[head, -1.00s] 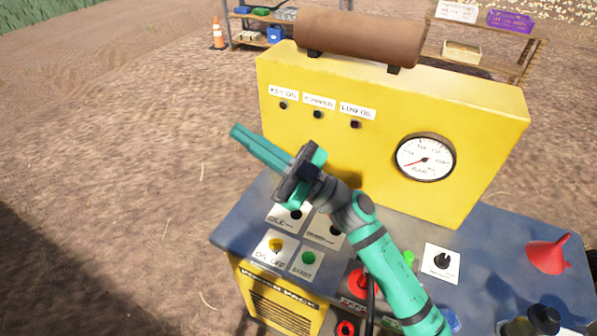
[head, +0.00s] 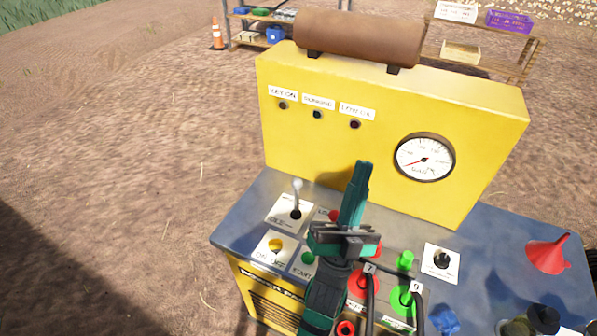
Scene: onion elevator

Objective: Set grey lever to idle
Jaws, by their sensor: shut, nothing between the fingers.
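The grey lever (head: 297,193) stands upright, slightly tilted, from a dark slot on a white label plate (head: 287,222) at the left of the console top. The plate's writing is too small to read surely. My gripper (head: 362,165) is shut and empty, pointing up and away in front of the yellow panel. It is to the right of the lever and apart from it. A red-topped control (head: 335,215) beside the lever is partly hidden by my gripper.
The yellow panel (head: 330,155) with a gauge (head: 424,158) rises behind the console. A yellow knob (head: 275,245), green button (head: 308,257), red and green cable plugs, a black knob (head: 442,260) and a red funnel (head: 548,253) crowd the console top. Space left of the console is clear.

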